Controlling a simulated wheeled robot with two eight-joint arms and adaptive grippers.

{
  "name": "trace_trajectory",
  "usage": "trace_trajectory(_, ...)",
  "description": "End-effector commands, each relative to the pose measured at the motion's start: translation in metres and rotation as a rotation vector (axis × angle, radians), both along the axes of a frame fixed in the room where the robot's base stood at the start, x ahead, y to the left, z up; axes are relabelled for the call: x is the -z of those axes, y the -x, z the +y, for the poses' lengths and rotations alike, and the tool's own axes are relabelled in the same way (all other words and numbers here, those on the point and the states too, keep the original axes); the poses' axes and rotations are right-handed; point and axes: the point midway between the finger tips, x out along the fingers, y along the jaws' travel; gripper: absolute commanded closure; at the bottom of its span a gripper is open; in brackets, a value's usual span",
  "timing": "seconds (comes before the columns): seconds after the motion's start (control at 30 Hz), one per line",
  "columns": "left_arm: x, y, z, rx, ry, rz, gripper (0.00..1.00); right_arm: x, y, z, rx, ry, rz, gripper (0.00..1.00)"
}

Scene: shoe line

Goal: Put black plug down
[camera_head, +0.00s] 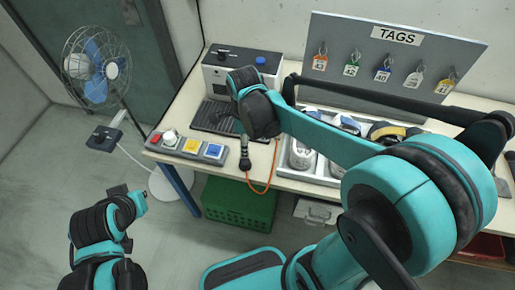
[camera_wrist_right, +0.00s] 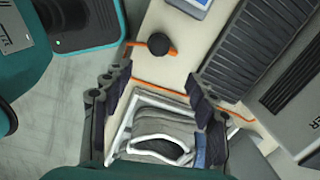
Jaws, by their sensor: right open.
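The black plug (camera_head: 245,155) is at the table's front edge, joined to an orange cable that hangs in a loop over the edge. In the right wrist view the plug (camera_wrist_right: 161,44) shows as a dark round end, beyond the fingertips and apart from them. My right gripper (camera_wrist_right: 160,78) is open, with nothing between its fingers. In the head view the right hand (camera_head: 258,112) is just above the plug in the picture, and its fingers are mostly hidden. My left gripper (camera_head: 132,200) is at the lower left, off the table; its finger opening is unclear.
A button panel (camera_head: 188,149) lies left of the plug. A ribbed black mat (camera_head: 213,119) lies before a grey machine (camera_head: 242,73). A tray of shoes (camera_head: 321,170) is close on the right. A tag board (camera_head: 395,60) stands behind. A green crate (camera_head: 238,204) is under the table.

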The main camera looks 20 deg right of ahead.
Motion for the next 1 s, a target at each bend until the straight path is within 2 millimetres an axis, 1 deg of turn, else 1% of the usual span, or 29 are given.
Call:
trace_trajectory(0.03, 0.000, 0.000, 0.000, 0.000, 0.000, 0.000, 1.00, -0.007, 0.010, -0.004, -0.111, 0.006, -0.034, 0.42)
trace_trajectory(0.17, 0.000, 0.000, 0.000, 0.000, 0.000, 0.000, 1.00, -0.025, 0.032, -0.015, -0.526, 0.065, -0.159, 0.42)
trace_trajectory(0.2, 0.000, 0.000, 0.000, 0.000, 0.000, 0.000, 1.00, -0.030, 0.039, -0.018, -0.660, 0.097, -0.196, 0.42)
trace_trajectory(0.27, 0.000, 0.000, 0.000, 0.000, 0.000, 0.000, 1.00, -0.035, 0.049, -0.023, -0.860, 0.155, -0.249, 0.42)
trace_trajectory(0.3, 0.000, 0.000, 0.000, 0.000, 0.000, 0.000, 1.00, -0.038, 0.056, -0.025, -0.991, 0.201, -0.281, 0.42)
trace_trajectory(0.4, 0.000, 0.000, 0.000, 0.000, 0.000, 0.000, 1.00, -0.042, 0.071, -0.032, -1.294, 0.333, -0.341, 0.42)
trace_trajectory(0.5, 0.000, 0.000, 0.000, 0.000, 0.000, 0.000, 1.00, -0.043, 0.082, -0.036, -1.540, 0.465, -0.371, 0.42)
trace_trajectory(0.6, 0.000, 0.000, 0.000, 0.000, 0.000, 0.000, 1.00, -0.043, 0.089, -0.039, -1.711, 0.570, -0.379, 0.42)
trace_trajectory(0.7, 0.000, 0.000, 0.000, 0.000, 0.000, 0.000, 1.00, -0.043, 0.092, -0.041, -1.808, 0.635, -0.377, 0.42)
trace_trajectory(0.8, 0.000, 0.000, 0.000, 0.000, 0.000, 0.000, 1.00, -0.044, 0.093, -0.042, -1.845, 0.660, -0.375, 0.42)
trace_trajectory(1.0, 0.000, 0.000, 0.000, 0.000, 0.000, 0.000, 1.00, -0.044, 0.093, -0.041, -1.849, 0.660, -0.374, 0.42)
